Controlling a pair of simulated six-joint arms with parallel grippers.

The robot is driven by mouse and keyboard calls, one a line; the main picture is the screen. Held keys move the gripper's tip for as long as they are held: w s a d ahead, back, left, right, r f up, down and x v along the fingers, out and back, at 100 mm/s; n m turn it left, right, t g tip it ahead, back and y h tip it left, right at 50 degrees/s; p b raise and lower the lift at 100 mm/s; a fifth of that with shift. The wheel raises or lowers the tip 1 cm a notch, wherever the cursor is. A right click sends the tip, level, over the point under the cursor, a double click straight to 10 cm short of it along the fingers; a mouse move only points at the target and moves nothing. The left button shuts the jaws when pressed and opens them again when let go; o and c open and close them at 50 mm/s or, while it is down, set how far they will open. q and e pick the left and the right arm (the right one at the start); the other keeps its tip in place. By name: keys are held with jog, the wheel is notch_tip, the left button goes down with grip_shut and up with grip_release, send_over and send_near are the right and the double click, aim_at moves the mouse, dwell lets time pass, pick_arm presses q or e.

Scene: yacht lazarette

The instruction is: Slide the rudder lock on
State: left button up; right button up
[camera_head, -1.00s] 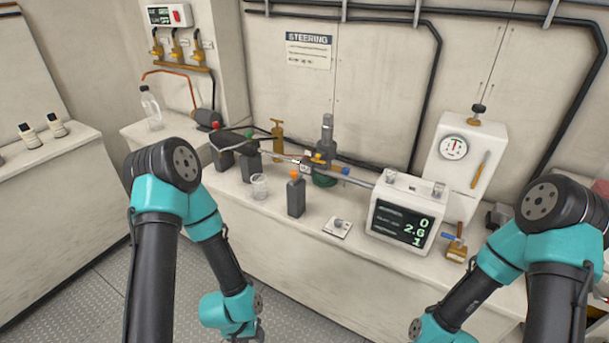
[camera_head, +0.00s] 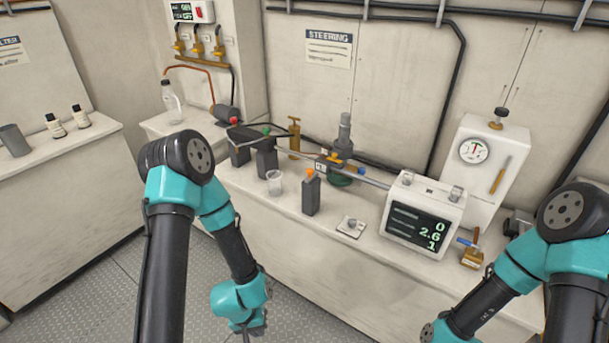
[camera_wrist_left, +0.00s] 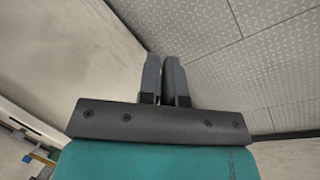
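A steel rod (camera_head: 372,181) runs along the bench from the dark fitting at the left to the white display box. A small light block (camera_head: 320,166) sits on or against the rod near its middle; I cannot tell which. A small light plate with a grey knob (camera_head: 350,227) lies on the bench in front of the rod. No part is clearly identifiable as the rudder lock. My left gripper (camera_head: 250,331) hangs low in front of the bench, away from these things. In the left wrist view its fingers (camera_wrist_left: 164,62) are together and empty. My right gripper is out of frame.
The bench (camera_head: 285,228) also holds a display box (camera_head: 419,219), a dark bottle with an orange cap (camera_head: 311,193), a clear cup (camera_head: 274,183), a gauge cabinet (camera_head: 482,165) and a brass padlock (camera_head: 472,256). The floor (camera_head: 100,285) left of the bench is clear.

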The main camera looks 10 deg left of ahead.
pick_arm(q)
jog(key=n, duration=0.1)
jog(key=a+n, duration=0.1)
jog(key=shift+w+r+n, duration=0.3)
jog(key=shift+r, duration=0.05)
grip_shut()
jog(key=w+d+r+n+t+h, duration=0.2)
jog(key=w+r+n, duration=0.4)
jog(key=w+n, duration=0.15)
jog(key=w+d+r+n+t+h, duration=0.25)
jog(key=w+r+n, duration=0.25)
jog(key=w+n, duration=0.25)
jog(key=w+a+r+n+t, duration=0.3)
jog(key=w+r+n+t, duration=0.1)
jog(key=w+r, duration=0.4)
jog(key=w+a+r+n+t, duration=0.4)
jog(key=w+r+n+t, duration=0.1)
jog(key=w+r, duration=0.2)
jog(key=shift+w+a+r, duration=0.2)
jog(key=shift+w+r, duration=0.2)
jog(key=shift+r, duration=0.15)
